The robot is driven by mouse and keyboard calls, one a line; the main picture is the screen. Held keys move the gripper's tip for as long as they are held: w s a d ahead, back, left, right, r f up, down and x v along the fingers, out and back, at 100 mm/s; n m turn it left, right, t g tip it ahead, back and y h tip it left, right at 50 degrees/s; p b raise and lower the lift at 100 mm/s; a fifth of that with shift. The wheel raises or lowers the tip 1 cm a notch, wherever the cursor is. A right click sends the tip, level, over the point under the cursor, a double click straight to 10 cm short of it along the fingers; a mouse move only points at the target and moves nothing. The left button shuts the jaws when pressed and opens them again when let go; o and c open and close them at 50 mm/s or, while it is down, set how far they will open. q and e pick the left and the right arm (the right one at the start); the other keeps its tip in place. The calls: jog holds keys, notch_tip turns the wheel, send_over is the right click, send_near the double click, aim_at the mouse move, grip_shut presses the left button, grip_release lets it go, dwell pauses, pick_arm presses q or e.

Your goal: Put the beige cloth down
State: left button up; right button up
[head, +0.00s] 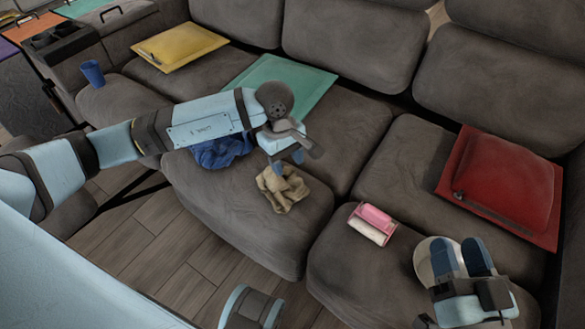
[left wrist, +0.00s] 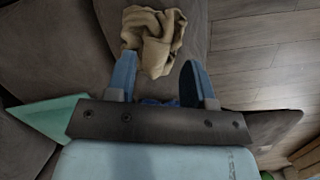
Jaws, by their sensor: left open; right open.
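The beige cloth (head: 284,194) lies crumpled on the grey sofa seat, near its front edge. It also shows at the top of the left wrist view (left wrist: 153,38). My left gripper (head: 289,160) is just above and behind the cloth in the head view. In the left wrist view its two blue fingers (left wrist: 160,62) are spread apart, with the cloth at and beyond their tips. I cannot tell whether a finger touches the cloth. My right gripper (head: 460,243) is open at the lower right, over the right seat, with nothing seen between its fingers.
A blue cloth (head: 220,152) lies partly hidden behind my left arm.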

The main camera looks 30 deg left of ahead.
pick_arm(q)
jog(key=s+d+r+n+g+h, duration=0.25)
jog(key=s+d+h, duration=0.35)
jog(key=d, duration=0.3)
jog(key=s+d+r+n+g+h, duration=0.1)
jog(key=s+d+r+n+h, duration=0.25)
jog(key=s+d+h, duration=0.45)
jog(key=d+r+n+t+h, duration=0.35)
jog(key=r+n+h, duration=0.25)
jog(key=r+n, duration=0.3)
jog(key=w+a+r+n+t+y, duration=0.1)
jog(key=a+r+n+t, duration=0.1)
jog(key=n+t, duration=0.65)
jog(key=a+r+n+t+y, duration=0.1)
jog(key=a+r+n+t, duration=0.1)
jog(key=n+t, duration=0.65)
jog(key=a+f+n+y, duration=0.2)
jog(key=n+y, duration=0.3)
jog(key=n, duration=0.7)
jog(key=s+a+f+n+y, duration=0.1)
jog(key=f+n+y, duration=0.3)
jog(key=n, duration=0.8)
jog(key=shift+a+y, duration=0.9)
